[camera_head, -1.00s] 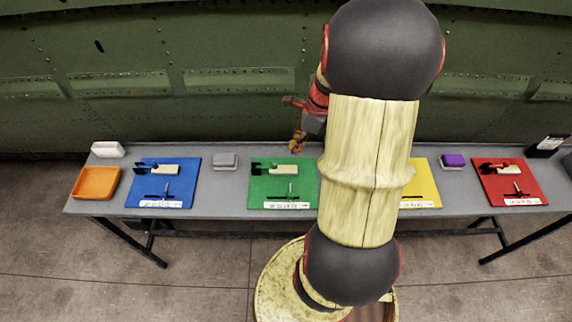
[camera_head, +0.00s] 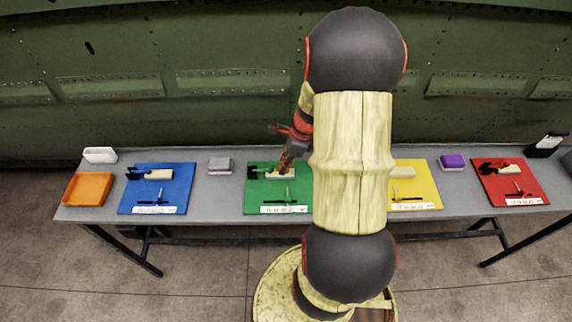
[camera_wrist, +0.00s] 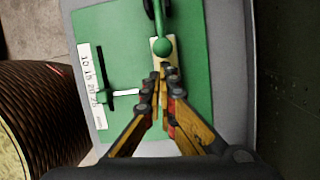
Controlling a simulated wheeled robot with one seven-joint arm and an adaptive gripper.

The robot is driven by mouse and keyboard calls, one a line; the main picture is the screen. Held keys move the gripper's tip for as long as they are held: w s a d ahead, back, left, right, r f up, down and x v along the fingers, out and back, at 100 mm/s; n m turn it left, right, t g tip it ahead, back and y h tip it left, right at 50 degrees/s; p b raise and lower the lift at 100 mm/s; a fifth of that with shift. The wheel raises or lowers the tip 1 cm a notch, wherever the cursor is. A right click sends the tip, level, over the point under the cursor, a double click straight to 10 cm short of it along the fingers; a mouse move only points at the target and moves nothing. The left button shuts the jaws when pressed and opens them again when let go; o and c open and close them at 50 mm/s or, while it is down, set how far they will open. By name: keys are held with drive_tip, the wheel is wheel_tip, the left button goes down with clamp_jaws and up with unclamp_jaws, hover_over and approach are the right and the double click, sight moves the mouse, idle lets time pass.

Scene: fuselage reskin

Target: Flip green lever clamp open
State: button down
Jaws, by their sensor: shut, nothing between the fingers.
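The green lever clamp sits at the back of the green board (camera_head: 253,202). In the wrist view its green lever (camera_wrist: 161,22) runs from the top edge to a round green knob (camera_wrist: 163,47) over a pale block (camera_wrist: 156,60). The block also shows in the head view (camera_head: 276,174). My gripper (camera_wrist: 161,76) is shut and empty, its fingertips just short of the knob and over the block's near end. In the head view my gripper (camera_head: 284,169) is low over the board. Whether the tips touch the block cannot be told.
A green T-handled part (camera_wrist: 122,93) and a white printed label (camera_wrist: 90,85) are on the same board. A blue board (camera_head: 130,201), a grey block (camera_head: 220,165) and a red board (camera_head: 490,190) share the grey table. The green fuselage wall (camera_head: 200,110) stands behind it.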

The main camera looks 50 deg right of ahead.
drive_tip(key=shift+r+p, duration=0.15)
drive_tip(key=shift+p, duration=0.15)
drive_tip(key=shift+r+p, duration=0.25)
drive_tip(key=shift+p, duration=0.2)
